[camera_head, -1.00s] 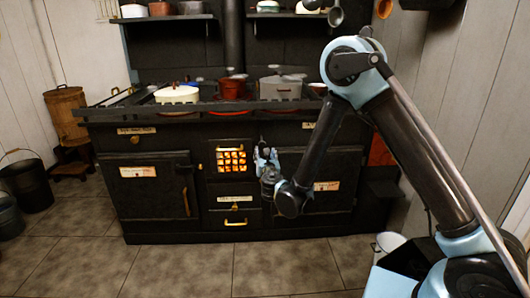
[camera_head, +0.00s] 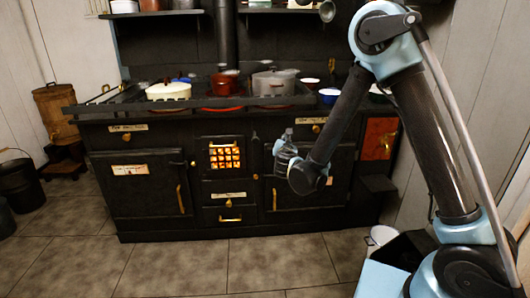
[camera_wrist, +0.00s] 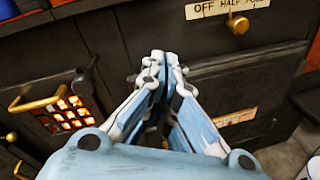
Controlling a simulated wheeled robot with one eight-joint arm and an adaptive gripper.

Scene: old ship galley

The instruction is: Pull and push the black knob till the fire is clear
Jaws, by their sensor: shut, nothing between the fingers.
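The fire (camera_head: 224,155) glows orange behind a small barred window in the middle of the black stove's front. It also shows at the left of the wrist view (camera_wrist: 66,115), with a brass handle above it. A dark knob-like piece (camera_head: 255,138) sits on the stove front just right of the fire window. In the wrist view it looks like a black rounded piece (camera_wrist: 83,84), left of my fingers. My gripper (camera_head: 286,137) is shut and empty, in front of the stove right of this piece and apart from it. Its closed fingertips (camera_wrist: 160,58) point at the stove front.
Pots and a cream casserole (camera_head: 168,91) stand on the stove top behind a front rail (camera_head: 190,104). Oven doors with brass handles flank the fire. A white bucket (camera_head: 381,238) stands at the right near my base. The floor before the stove is clear.

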